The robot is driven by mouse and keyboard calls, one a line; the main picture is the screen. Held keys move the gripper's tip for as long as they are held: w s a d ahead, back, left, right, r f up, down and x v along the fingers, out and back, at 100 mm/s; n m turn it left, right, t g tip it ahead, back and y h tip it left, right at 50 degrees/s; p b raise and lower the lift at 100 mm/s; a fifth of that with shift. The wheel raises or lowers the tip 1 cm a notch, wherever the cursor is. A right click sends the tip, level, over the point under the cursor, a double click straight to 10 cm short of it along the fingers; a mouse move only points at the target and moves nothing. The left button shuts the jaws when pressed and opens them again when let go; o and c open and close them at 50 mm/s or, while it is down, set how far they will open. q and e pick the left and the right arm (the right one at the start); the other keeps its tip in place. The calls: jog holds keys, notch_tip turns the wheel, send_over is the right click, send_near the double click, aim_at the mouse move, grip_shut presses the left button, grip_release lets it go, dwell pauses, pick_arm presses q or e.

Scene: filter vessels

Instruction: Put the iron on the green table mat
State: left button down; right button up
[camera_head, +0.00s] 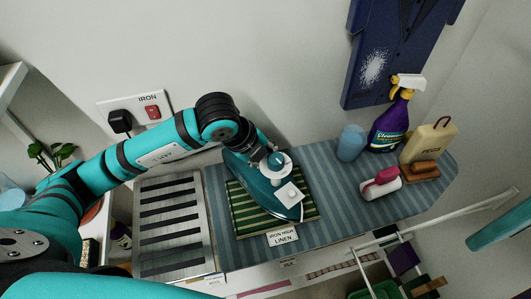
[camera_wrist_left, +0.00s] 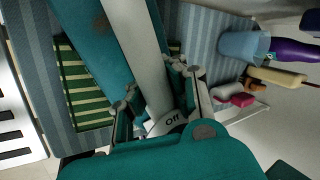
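The iron (camera_head: 262,185) is teal with a white handle and a white dial. It is over the green striped table mat (camera_head: 247,222), turned slantwise, its upper-left end reaching past the mat's far edge. I cannot tell whether its sole touches the mat. My left gripper (camera_head: 275,160) is at the iron's upper end. In the left wrist view its fingers (camera_wrist_left: 155,92) close on both sides of the white handle (camera_wrist_left: 135,45), above an "Off" label. The mat also shows in that view (camera_wrist_left: 85,95), partly hidden by the iron. My right gripper is out of view.
The mat lies on a blue striped board (camera_head: 335,205). A metal slatted rest (camera_head: 172,228) is at left. An "IRON HIGH LINEN" card (camera_head: 283,236) lies in front.

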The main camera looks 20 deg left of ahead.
pick_arm(q)
jog(key=c, duration=1.9)
grip_release()
jog(key=o, duration=0.5)
jog(key=shift+s+r, duration=0.1)
jog(key=shift+a+r, duration=0.1)
jog(key=shift+r, duration=0.3)
jog(key=b+v, duration=0.1)
jog(key=v, duration=1)
jog(key=shift+s, duration=0.25)
